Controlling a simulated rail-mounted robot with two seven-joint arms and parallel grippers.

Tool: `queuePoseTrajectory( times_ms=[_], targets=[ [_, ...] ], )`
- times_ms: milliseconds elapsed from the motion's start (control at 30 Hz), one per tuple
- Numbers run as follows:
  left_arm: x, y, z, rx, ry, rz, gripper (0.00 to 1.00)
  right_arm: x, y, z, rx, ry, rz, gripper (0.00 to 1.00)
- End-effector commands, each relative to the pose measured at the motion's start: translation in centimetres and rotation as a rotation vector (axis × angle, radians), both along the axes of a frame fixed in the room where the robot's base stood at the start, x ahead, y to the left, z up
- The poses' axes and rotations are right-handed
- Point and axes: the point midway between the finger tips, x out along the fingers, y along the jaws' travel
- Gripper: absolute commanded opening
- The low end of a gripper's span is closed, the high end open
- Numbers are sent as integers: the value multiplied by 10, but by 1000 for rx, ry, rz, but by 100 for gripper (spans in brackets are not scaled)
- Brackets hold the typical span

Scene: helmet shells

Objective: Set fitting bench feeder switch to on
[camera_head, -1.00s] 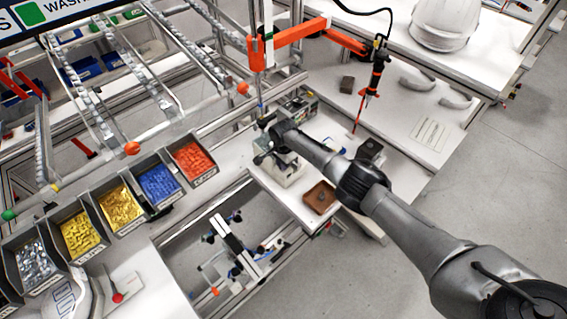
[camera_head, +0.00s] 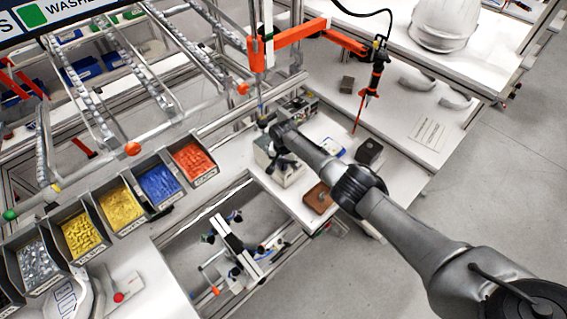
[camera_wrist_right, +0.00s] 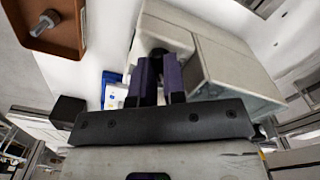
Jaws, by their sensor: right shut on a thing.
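The feeder is a pale beige box (camera_head: 288,178) on the white bench, left of the brown tray. It also fills the upper middle of the right wrist view (camera_wrist_right: 235,68). My right gripper (camera_head: 277,158) is at the feeder's upper face. In the right wrist view its two dark fingers (camera_wrist_right: 159,72) stand close together against the box, shut on a small part that looks like the feeder switch. The fingers mostly hide this part, and I cannot read its position. My left gripper is not in view.
A brown tray (camera_head: 318,199), a dark block (camera_head: 369,151) and a blue-and-white item (camera_head: 331,147) lie right of the feeder. An orange arm with a hanging tool (camera_head: 372,85) stands behind. Bins of coloured parts (camera_head: 158,186) line the left. The right floor is clear.

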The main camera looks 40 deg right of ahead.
Motion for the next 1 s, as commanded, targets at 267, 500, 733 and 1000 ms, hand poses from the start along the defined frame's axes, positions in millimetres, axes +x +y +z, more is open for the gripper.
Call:
queuePoseTrajectory(
  times_ms=[267,500,733,1000],
  targets=[
    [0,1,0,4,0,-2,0,0,1,0,2,1,262,0],
    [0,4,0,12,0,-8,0,0,0,0,1,1,488,0],
    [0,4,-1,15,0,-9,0,0,0,0,1,-1,692,0],
    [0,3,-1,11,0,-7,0,0,0,0,0,-1,876,0]
  ],
)
